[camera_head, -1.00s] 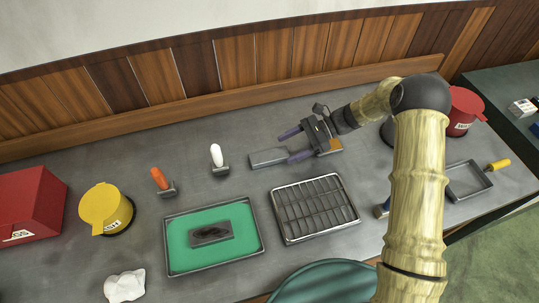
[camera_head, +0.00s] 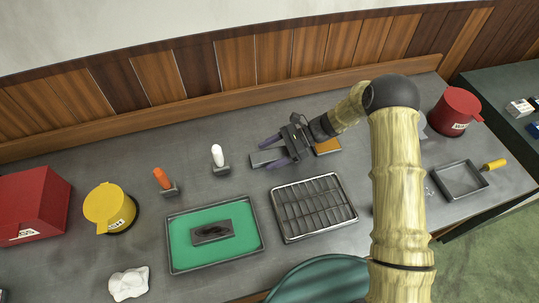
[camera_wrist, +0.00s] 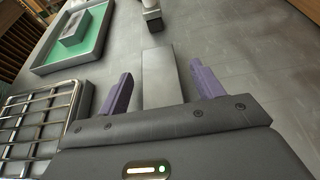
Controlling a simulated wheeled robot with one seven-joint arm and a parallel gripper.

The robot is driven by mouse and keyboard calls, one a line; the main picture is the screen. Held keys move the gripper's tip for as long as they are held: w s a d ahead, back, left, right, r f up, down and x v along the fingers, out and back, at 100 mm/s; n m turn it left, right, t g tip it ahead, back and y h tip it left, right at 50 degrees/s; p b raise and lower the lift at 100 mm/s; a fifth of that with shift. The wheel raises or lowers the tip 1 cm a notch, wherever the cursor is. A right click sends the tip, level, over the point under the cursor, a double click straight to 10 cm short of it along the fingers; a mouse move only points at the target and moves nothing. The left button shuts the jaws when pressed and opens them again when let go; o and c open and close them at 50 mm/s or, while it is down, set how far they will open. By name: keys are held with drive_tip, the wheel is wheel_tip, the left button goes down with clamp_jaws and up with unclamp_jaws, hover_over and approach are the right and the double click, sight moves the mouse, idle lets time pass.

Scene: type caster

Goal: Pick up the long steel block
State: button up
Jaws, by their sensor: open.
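The long steel block (camera_head: 264,158) is a flat grey bar lying on the grey table, behind the wire rack. It also shows in the wrist view (camera_wrist: 160,76), running lengthwise between the two fingers. My gripper (camera_head: 275,151) is open, with its purple fingers on either side of the block's near part. In the wrist view the gripper (camera_wrist: 159,92) shows a gap between each finger and the block. The block's near end is hidden by the gripper body. I cannot tell how high the fingers are above the table.
A wire rack (camera_head: 314,207) and a green-lined tray (camera_head: 182,244) lie in front. A white-handled stamp (camera_head: 218,156) and an orange-handled one (camera_head: 163,180) stand to the left. An orange-brown block (camera_head: 327,146) lies right of my gripper. The wooden back rail (camera_head: 232,108) borders the table.

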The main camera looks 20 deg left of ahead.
sight(271, 155)
idle(0.4)
clamp_jaws()
drive_tip(key=shift+r, duration=0.1)
drive_tip(key=shift+r, duration=0.1)
drive_tip(key=shift+w+r, duration=0.1)
drive_tip(key=shift+r, duration=0.5)
wheel_tip(271, 155, up, 9)
drive_tip(key=b, duration=0.1)
drive_tip(key=shift+f, duration=0.2)
